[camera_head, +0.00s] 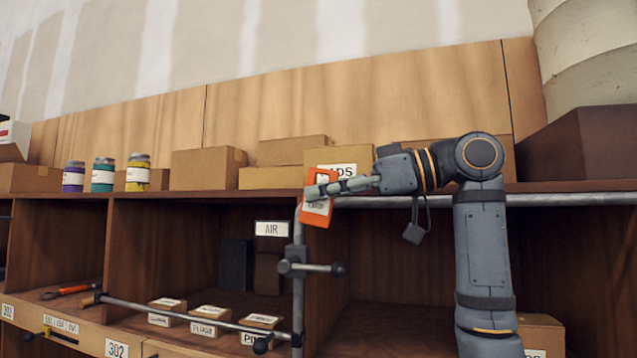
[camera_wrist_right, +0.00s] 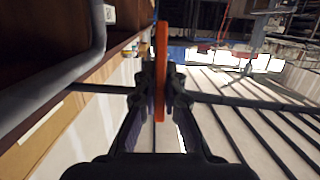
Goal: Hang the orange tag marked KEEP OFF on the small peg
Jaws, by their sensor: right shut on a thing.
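The orange tag (camera_head: 317,212) with a white label hangs in front of the shelf edge; its lettering is too small to read. My right gripper (camera_head: 330,188) is shut on it. In the right wrist view, the tag (camera_wrist_right: 161,70) shows edge-on between the fingers (camera_wrist_right: 160,92). A short peg with a dark knob (camera_head: 325,269) sticks out to the right from a clamp on the vertical pipe (camera_head: 298,250), below the tag. My left gripper is out of view.
A horizontal pipe (camera_head: 570,199) runs along the shelf edge. A long thin rod (camera_head: 190,317) crosses the lower left bay, in front of small labelled boxes (camera_head: 210,320). Jars (camera_head: 103,174) and cartons (camera_head: 207,168) stand on the top shelf. An AIR sign (camera_head: 272,229) is beside the vertical pipe.

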